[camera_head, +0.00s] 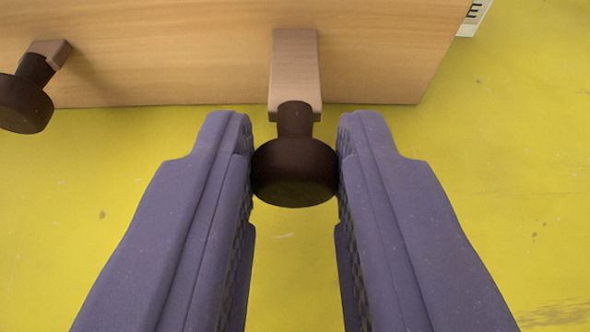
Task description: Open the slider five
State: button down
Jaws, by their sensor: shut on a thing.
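A wooden box (170,55) with a light grain stands at the top of the view. A pale wooden slider (295,65) sticks out from it towards me, with a dark brown round knob (295,175) on its near end. I cannot tell from a mark which number this slider has. My gripper (294,165) has its two purple-grey fingers on the left and right sides of the knob, shut on it. The fingers hide the knob's side edges.
A second slider with a dark knob (25,100) sticks out of the box at the far left, clear of my left finger. A white label with a black letter (474,14) shows at the top right. The yellow surface (520,170) is bare on the right.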

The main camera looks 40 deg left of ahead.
jog(key=c, duration=1)
grip_release()
jog(key=shift+o, duration=0.2)
jog(key=p+v, duration=0.2)
jog(key=v, duration=0.5)
jog(key=shift+p, duration=0.35)
jog(key=shift+s+d+r, duration=0.1)
jog(key=shift+s+d, duration=0.1)
jog(key=shift+s, duration=0.1)
